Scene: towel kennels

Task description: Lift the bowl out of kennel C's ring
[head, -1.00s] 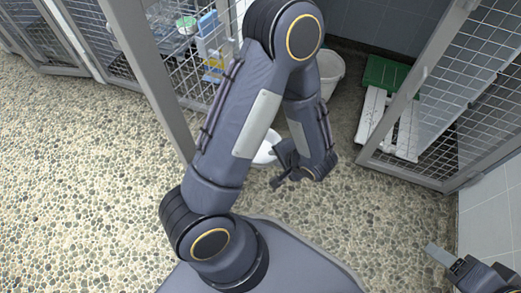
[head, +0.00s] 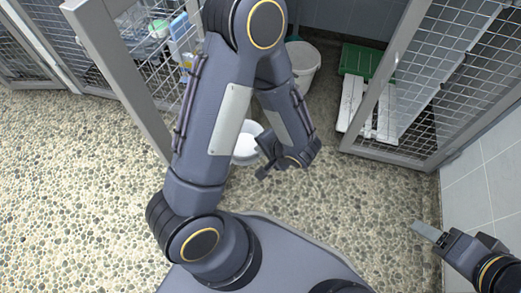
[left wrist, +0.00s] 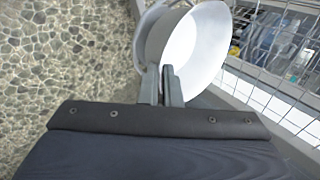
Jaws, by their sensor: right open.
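The white bowl (head: 247,143) shows in the head view left of my left gripper, partly behind my left arm. In the left wrist view the bowl (left wrist: 197,45) fills the upper middle, its pale interior facing the camera. My left gripper (left wrist: 162,85) has its fingers close together on the bowl's near rim. In the head view my left gripper (head: 262,160) is beside the bowl, its fingertips hard to see. I cannot make out the ring clearly. My right gripper (head: 426,231) is open and empty at the lower right.
A white bucket (head: 303,68) stands behind my left arm. An open mesh door (head: 440,75) and tiled wall (head: 497,170) are at the right. A green mat (head: 364,62) and white slatted piece (head: 352,103) lie inside. A grey post (head: 115,70) stands at left. Pebbled floor is clear at left.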

